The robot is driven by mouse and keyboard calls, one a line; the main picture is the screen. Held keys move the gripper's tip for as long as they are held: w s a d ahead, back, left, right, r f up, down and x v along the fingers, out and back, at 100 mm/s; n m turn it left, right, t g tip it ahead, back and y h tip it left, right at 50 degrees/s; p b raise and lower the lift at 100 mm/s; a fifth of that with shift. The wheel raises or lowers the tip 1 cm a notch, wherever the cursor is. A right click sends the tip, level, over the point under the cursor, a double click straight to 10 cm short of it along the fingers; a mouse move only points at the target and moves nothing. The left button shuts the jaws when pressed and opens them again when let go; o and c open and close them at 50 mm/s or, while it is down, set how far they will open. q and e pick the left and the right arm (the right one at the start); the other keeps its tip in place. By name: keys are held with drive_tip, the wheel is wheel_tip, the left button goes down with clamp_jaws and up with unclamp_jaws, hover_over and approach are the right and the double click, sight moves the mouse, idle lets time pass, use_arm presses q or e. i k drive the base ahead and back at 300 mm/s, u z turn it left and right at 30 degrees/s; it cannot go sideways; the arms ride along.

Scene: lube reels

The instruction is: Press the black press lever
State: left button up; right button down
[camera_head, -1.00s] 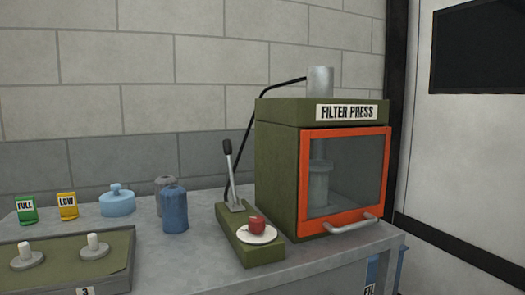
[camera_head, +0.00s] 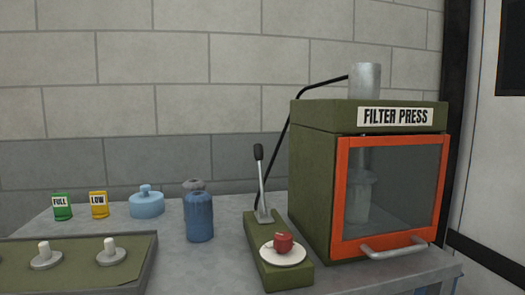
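The black press lever (camera_head: 260,176) has a black knob on a thin metal rod. It stands nearly upright, its top leaning slightly left, at the back of a narrow green base (camera_head: 291,275). A red knob (camera_head: 283,243) sits on a white disc (camera_head: 297,258) at the front of that base. The green filter press (camera_head: 318,180) stands just right of the lever, with its orange-framed window door (camera_head: 339,195) shut. A black hose (camera_head: 284,135) runs from the press top down behind the lever. Neither of my grippers is in view.
A blue bottle (camera_head: 199,218) stands left of the lever base. A light blue lidded pot (camera_head: 147,204), a yellow LOW tag (camera_head: 98,205) and a green FULL tag (camera_head: 62,207) stand farther left. A green tray with pegs (camera_head: 80,275) lies at front left. A door handle (camera_head: 393,248) sticks out.

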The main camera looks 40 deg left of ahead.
sight(258, 152)
drive_tip(key=i, duration=0.55)
drive_tip(key=u, duration=2.35)
